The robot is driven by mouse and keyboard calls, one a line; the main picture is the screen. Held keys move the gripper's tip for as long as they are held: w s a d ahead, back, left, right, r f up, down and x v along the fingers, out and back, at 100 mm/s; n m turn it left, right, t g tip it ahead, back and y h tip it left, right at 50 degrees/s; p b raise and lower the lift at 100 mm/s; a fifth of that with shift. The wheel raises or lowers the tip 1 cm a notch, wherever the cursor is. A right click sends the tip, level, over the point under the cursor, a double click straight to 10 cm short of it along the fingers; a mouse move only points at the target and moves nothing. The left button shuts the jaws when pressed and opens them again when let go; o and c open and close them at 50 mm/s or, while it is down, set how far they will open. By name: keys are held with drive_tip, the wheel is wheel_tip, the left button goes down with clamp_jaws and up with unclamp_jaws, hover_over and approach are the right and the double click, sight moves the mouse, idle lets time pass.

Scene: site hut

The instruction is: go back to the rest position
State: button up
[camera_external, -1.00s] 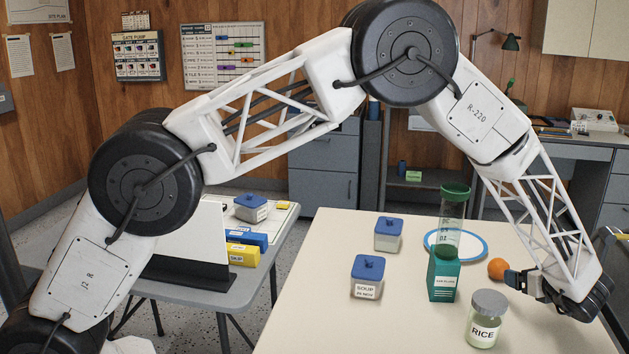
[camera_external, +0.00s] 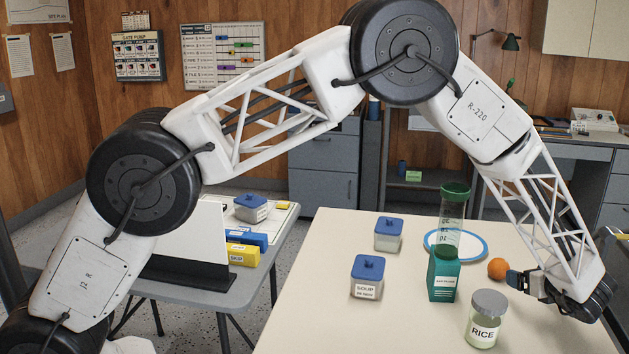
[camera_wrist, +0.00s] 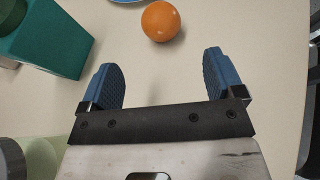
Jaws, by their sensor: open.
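My gripper (camera_wrist: 161,85) is open and empty, its two blue fingers apart over bare tabletop in the wrist view. In the external view my gripper (camera_external: 516,281) is low at the right part of the cream table (camera_external: 300,300). An orange ball (camera_external: 497,268) rests on the table just beyond the fingertips, apart from them. It also shows in the wrist view (camera_wrist: 161,21), ahead of the fingers.
A rice jar (camera_external: 485,320) and a green carton (camera_external: 443,275) stand left of my gripper. A tall clear container with a green lid (camera_external: 454,190), a blue-rimmed plate (camera_external: 482,245) and two blue-lidded containers (camera_external: 388,234) (camera_external: 367,277) stand farther off. The table's front left is clear.

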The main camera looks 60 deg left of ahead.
drive_tip(key=s+a+r+n+g+h, duration=0.1)
drive_tip(key=s+a+r+n, duration=0.3)
drive_tip(key=r, duration=0.4)
drive_tip(key=s+a+r+n+g+h, duration=0.1)
drive_tip(key=s+a+r+h, duration=0.1)
drive_tip(key=s+a+r, duration=0.4)
drive_tip(key=s+a+r+n+g+h, duration=0.1)
drive_tip(key=s+a+r+n, duration=0.2)
drive_tip(key=s+r, duration=0.45)
drive_tip(key=s+a+r+n+h, duration=0.1)
drive_tip(key=s+a+r+n, duration=0.15)
drive_tip(key=s, duration=0.35)
drive_tip(key=s+a+r+n+g+h, duration=0.1)
drive_tip(key=s+a+r, duration=0.2)
drive_tip(key=s+r, duration=0.15)
drive_tip(key=s+a+r+n+h, duration=0.1)
drive_tip(key=s+a+r+n, duration=0.15)
drive_tip(key=s, duration=0.45)
drive_tip(key=s+a+n+h, duration=0.2)
drive_tip(key=s+n, duration=0.2)
drive_tip(key=s, duration=1)
drive_tip(key=s+a+n+t+h, duration=0.1)
drive_tip(key=s+a+n+h, duration=0.1)
drive_tip(key=s, duration=1.2)
drive_tip(key=shift+a+r+n+t+h, duration=0.2)
drive_tip(key=shift+n+t+h, duration=0.1)
drive_tip(key=shift+n+h, duration=0.65)
